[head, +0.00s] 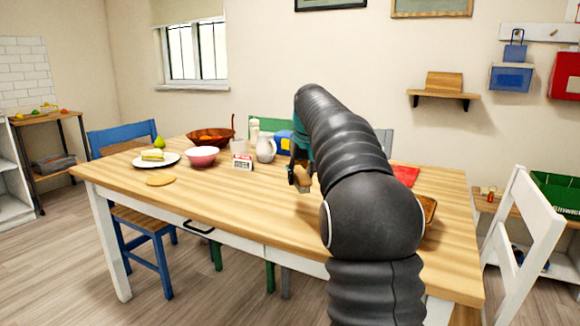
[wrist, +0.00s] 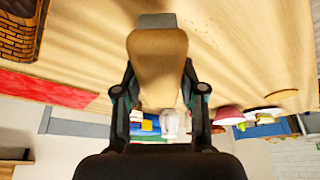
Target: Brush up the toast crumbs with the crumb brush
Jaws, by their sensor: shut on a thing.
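My gripper (head: 301,172) is over the right half of the wooden table (head: 220,207), partly hidden behind my arm. It is shut on the crumb brush (wrist: 158,58), which has a pale wooden body and a grey edge at its far end. In the wrist view my gripper (wrist: 159,82) has one finger on each side of the brush. The brush (head: 303,187) shows small in the head view, low over the tabletop; I cannot tell whether it touches.
On the left are a plate (head: 171,160) with food, a pink bowl (head: 203,157) and a brown bowl (head: 205,142). A white jug (head: 265,148) and small sign box (head: 242,163) stand mid-table. A red cloth (head: 405,175) lies right. The front middle is clear.

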